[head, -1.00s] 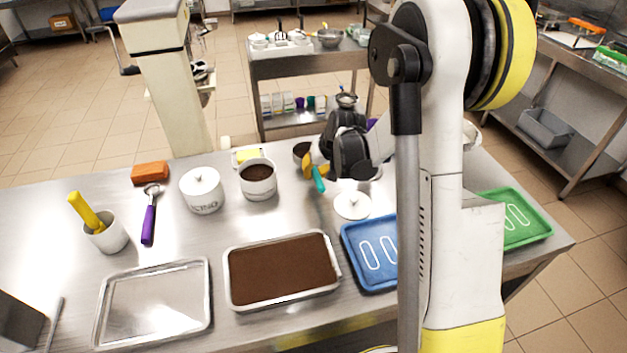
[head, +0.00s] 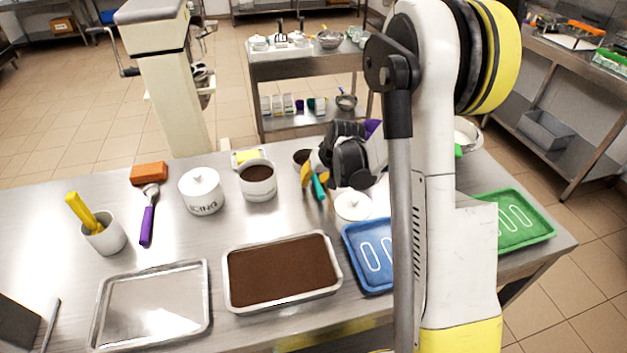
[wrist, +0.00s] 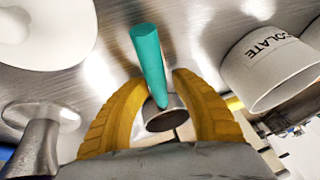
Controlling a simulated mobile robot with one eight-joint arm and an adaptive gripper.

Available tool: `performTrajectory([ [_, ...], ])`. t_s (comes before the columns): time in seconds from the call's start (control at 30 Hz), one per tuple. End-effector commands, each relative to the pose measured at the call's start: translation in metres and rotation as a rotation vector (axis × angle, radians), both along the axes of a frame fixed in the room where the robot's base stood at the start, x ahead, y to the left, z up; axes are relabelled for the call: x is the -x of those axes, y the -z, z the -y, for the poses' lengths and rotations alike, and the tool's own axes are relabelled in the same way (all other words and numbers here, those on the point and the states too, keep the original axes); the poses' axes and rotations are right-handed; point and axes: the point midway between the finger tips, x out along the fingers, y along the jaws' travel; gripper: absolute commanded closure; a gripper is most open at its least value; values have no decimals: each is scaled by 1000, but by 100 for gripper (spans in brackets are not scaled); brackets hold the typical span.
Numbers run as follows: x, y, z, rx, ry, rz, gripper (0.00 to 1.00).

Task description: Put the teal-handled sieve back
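Whether the sieve touches the table is hard to tell.
A white chocolate pot (head: 258,182) stands left of the gripper, and a white lid (head: 352,206) lies to its right. A purple-handled scoop (head: 147,224) lies left.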

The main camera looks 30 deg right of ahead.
Motion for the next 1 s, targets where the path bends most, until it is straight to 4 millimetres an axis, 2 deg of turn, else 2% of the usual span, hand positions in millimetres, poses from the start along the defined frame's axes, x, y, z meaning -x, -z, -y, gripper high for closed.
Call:
performTrajectory([
  [0.17,6,-15,3,2,2,-1,63],
  [0.5,40,-83,9,0,2,0,63],
  [0.77,54,-110,10,1,0,0,63],
  [0.87,61,-122,2,10,-7,4,63],
  [1.0,83,-153,-24,40,-27,16,63],
])
